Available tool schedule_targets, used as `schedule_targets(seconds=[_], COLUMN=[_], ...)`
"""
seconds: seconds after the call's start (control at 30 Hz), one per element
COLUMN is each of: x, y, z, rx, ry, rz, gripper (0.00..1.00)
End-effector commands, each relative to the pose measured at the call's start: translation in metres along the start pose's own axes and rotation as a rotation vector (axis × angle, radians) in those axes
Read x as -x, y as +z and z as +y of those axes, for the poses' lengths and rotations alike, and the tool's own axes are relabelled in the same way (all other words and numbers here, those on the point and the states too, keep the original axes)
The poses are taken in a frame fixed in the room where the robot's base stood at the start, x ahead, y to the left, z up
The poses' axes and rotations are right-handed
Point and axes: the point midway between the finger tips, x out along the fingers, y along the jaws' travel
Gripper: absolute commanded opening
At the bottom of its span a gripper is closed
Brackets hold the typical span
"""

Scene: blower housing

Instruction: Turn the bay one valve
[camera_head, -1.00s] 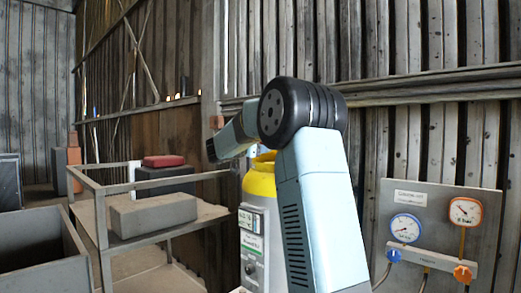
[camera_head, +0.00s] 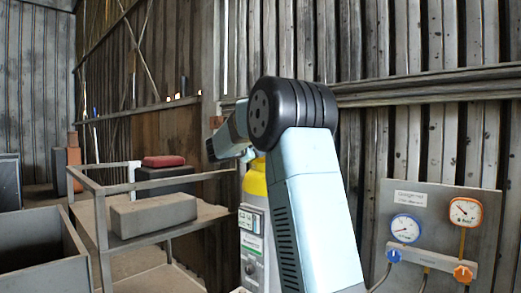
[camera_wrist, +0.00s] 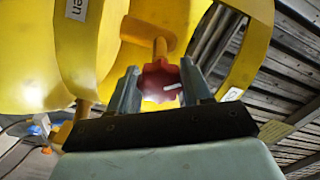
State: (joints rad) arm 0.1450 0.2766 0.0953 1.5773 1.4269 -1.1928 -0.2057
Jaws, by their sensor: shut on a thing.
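A red lobed valve knob (camera_wrist: 160,82) with a white mark sits on a yellow-brown stem in the wrist view. My gripper (camera_wrist: 161,88) is shut on this knob, one finger on each side of it. Behind it are the yellow top and collar of a gas cylinder (camera_wrist: 42,50), with part of a label on it. In the head view the cylinder (camera_head: 255,180) stands behind my arm, its yellow shoulder partly covered. The gripper and the knob are hidden there. I cannot read a bay number on the cylinder.
A metal cart (camera_head: 200,216) with a grey block (camera_head: 153,213) stands left of the cylinder. A grey bin (camera_head: 40,255) is at the lower left. A gauge panel (camera_head: 440,205) with two dials stands at the right before the plank wall.

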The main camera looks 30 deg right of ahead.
Motion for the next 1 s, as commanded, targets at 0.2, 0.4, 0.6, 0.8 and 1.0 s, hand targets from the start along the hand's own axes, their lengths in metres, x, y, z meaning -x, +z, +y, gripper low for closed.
schedule_targets(seconds=[0.2, 0.4, 0.6, 0.8, 1.0], x=[-0.0014, -0.001, -0.0015, -0.0012, -0.0011], y=[0.0019, 0.0025, 0.0023, 0.0026, 0.0028], z=[0.0044, 0.0044, 0.0048, 0.0048, 0.0049], rx=[-0.198, -0.379, -0.53, -0.636, -0.696], ry=[0.007, 0.007, 0.008, 0.008, 0.008], rz=[0.001, 0.0, 0.002, 0.002, 0.002], gripper=[0.18, 0.18, 0.18, 0.18, 0.18])
